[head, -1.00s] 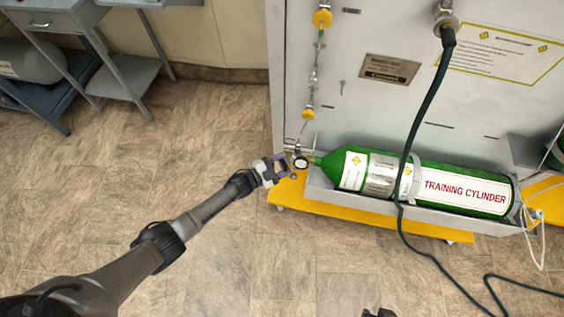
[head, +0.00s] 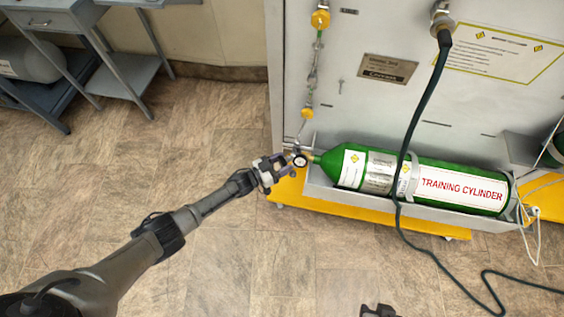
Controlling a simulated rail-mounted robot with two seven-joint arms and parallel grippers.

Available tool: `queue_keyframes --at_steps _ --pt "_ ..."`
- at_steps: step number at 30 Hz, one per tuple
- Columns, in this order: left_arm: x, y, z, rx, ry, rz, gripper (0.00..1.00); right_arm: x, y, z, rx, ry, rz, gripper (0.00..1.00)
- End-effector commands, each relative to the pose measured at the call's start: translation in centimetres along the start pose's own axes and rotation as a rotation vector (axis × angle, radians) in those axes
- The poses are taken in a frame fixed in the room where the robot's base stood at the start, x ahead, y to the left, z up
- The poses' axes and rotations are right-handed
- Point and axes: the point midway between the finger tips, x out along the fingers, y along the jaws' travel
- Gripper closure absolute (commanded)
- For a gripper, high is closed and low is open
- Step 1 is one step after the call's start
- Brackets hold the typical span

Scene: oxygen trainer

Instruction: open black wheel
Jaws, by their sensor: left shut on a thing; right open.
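The green training cylinder (head: 335,163) lies on its side in a grey tray on a yellow base. A small round gauge (head: 300,161) and brass valve fittings sit at its left end. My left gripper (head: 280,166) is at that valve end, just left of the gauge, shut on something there. The black wheel is not clearly visible; the gripper covers the spot, so I take it to be between the fingers. My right gripper (head: 378,311) shows only partly at the bottom edge, away from the cylinder.
A dark hose (head: 424,105) hangs from the panel across the cylinder and onto the floor. A chain of fittings with yellow parts (head: 320,19) runs down the panel above the valve. Grey carts (head: 62,19) stand at the upper left.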

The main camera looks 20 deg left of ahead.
Motion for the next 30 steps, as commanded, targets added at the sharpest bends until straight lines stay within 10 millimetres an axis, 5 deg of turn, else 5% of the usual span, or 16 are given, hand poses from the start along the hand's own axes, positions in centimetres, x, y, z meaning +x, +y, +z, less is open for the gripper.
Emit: queue_keyframes --at_steps 26,27,30 --pt "0.04 0.08 -0.08 -0.139 0.002 0.001 0.7 -0.08 0.15 0.0 -0.005 -0.001 0.004 0.57" --pt "0.04 0.08 -0.09 -0.139 0.002 0.001 0.45 -0.08 0.12 0.0 -0.004 -0.001 0.003 0.57" --pt "0.03 0.08 -0.07 -0.138 0.002 0.0 0.35 -0.08 0.05 -0.01 -0.002 0.0 0.001 0.57"
